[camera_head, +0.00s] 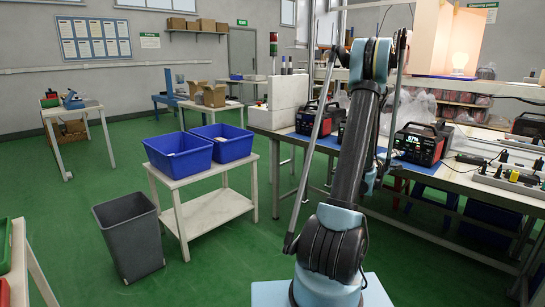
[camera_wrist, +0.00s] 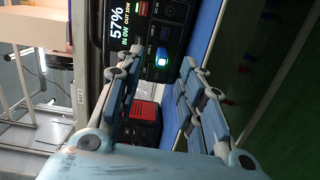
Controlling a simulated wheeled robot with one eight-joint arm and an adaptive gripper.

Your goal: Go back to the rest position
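In the wrist view my gripper (camera_wrist: 157,64) has its two fingers spread apart, with no object visibly held between them. Beyond the fingers is the front panel of a black power station (camera_wrist: 172,22), turned sideways, with a lit display reading 57%. A small blue, glowing part (camera_wrist: 162,57) shows on that panel in the gap between the fingers. I cannot tell how far the fingertips are from it. In the head view my arm stands in the middle, and my gripper is not clearly visible. A red and black power station (camera_head: 418,145) stands on the bench right of the arm.
Another power station (camera_head: 310,119) stands left of my arm on the long workbench (camera_head: 470,184). Plugs and power strips lie at the bench's right end. A white side table (camera_head: 217,209) holds two blue bins (camera_head: 180,158). A grey waste bin (camera_head: 130,237) stands on open green floor.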

